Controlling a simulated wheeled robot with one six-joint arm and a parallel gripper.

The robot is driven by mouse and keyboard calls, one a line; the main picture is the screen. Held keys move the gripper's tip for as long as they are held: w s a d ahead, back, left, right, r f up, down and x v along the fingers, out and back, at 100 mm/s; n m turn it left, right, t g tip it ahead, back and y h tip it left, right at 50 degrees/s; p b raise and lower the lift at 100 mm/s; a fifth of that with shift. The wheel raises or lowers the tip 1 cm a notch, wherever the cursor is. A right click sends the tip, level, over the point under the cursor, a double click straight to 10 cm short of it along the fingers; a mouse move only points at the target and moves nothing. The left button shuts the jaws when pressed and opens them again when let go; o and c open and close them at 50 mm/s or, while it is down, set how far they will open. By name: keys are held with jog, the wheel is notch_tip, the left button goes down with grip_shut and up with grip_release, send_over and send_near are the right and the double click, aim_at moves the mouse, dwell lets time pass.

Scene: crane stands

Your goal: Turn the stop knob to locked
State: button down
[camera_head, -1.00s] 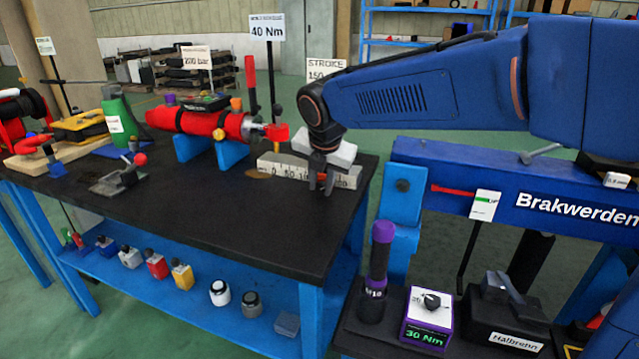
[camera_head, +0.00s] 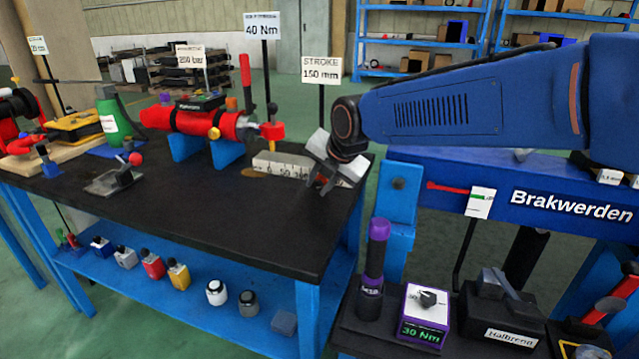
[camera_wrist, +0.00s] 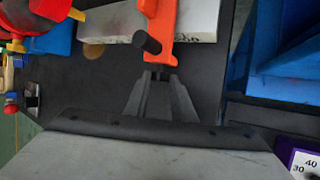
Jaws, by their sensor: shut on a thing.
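The stop (camera_wrist: 159,30) is an orange-red block across the pale ruler (camera_wrist: 195,22) in the wrist view. A black cylindrical knob (camera_wrist: 148,42) sticks out of its left side. My gripper (camera_wrist: 160,78) has its fingertips close together at the near end of the block. It is shut on a small dark part there, which I take for the stop knob; the fingers mostly hide it. In the head view my gripper (camera_head: 322,190) is tilted at the right end of the ruler (camera_head: 280,166), and I cannot make out the stop behind it.
A red cylinder (camera_head: 182,120) lies on blue supports left of the ruler. The STROKE 150 mm sign (camera_head: 322,70) stands close behind my gripper. The blue Brakwerden beam (camera_head: 450,185) is to the right. The front middle of the black tabletop (camera_head: 230,218) is clear.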

jog(key=c, duration=1.5)
grip_release()
jog(key=shift+a, duration=0.1)
